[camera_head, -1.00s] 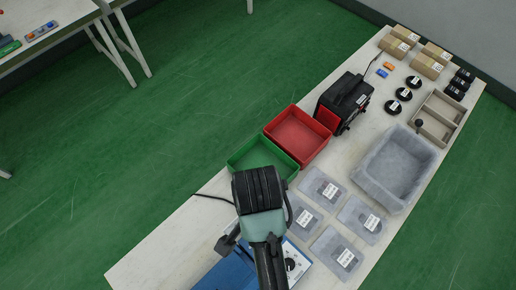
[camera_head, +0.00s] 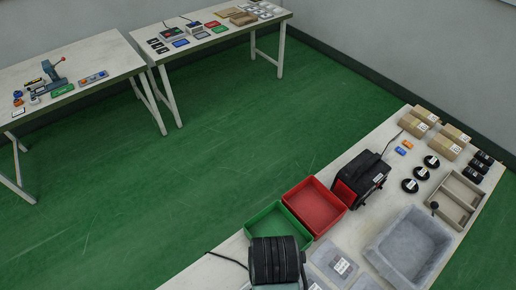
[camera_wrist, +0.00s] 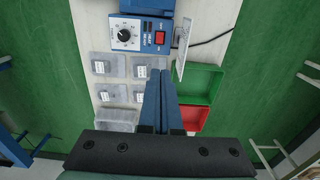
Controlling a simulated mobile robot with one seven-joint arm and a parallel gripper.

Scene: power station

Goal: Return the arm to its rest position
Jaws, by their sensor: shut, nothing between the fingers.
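My gripper (camera_wrist: 161,84) shows in the wrist view with its two blue-grey fingers together and nothing between them. It is above the workbench (camera_head: 222,270), apart from the things on it. In the head view a dark, ribbed part of my arm (camera_head: 275,260) shows at the bottom edge, in front of the green bin; the fingers cannot be made out there.
A green bin (camera_head: 262,223) and a red bin (camera_head: 318,208) stand side by side, empty. A black device (camera_head: 365,174), a grey tub (camera_head: 408,246) and a divided tray (camera_head: 459,195) are to the right. A blue device with a dial (camera_wrist: 127,33) shows in the wrist view. Green floor is clear.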

